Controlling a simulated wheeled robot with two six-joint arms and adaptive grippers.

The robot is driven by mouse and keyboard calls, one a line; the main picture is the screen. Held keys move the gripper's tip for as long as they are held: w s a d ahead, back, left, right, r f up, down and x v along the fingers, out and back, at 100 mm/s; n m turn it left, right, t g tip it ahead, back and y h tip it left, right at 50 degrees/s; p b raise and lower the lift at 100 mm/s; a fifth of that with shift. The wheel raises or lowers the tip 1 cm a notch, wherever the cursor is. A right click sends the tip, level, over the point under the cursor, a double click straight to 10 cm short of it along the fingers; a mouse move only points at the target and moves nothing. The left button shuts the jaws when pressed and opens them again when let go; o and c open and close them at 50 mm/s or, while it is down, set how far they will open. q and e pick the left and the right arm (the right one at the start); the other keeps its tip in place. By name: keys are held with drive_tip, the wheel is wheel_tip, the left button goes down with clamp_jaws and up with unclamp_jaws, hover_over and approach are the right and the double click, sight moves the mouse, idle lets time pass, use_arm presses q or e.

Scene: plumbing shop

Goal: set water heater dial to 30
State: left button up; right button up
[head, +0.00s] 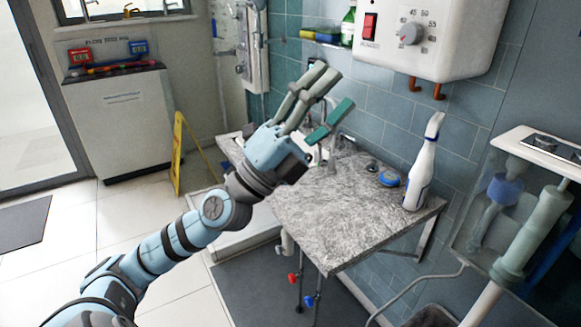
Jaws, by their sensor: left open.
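The white water heater (460,42) hangs on the tiled wall at the upper right of the head view, cut by the top edge. Its grey round dial (409,34) sits on the front face, with printed numbers around it; 50 and 55 can be made out. A small reddish mark shows on the dial's left side, but the exact setting is too small to read. A red switch (370,26) is left of the dial. My left gripper (334,94) is open and empty, below and left of the heater, apart from it. My right gripper is not in view.
A grey stone counter (340,225) with a faucet lies below the heater. A white spray bottle (422,165) and a blue round item (389,177) stand on its right part. A shelf with a green bottle (348,25) is left of the heater. A yellow floor sign (178,150) stands at left.

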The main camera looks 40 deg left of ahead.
use_arm(q)
drive_tip(key=w+a+f+n+g+y, duration=0.1)
drive_tip(key=a+f+n+y, duration=0.3)
drive_tip(key=f+n+y, duration=0.4)
drive_tip(key=w+a+f+n+g+y, duration=0.1)
drive_tip(key=a+f+n+y, duration=0.3)
drive_tip(key=f+n+y, duration=0.3)
drive_tip(key=shift+w+f+n+y, duration=0.4)
drive_tip(key=shift+n+y, duration=0.2)
drive_tip(key=shift+n, duration=0.6)
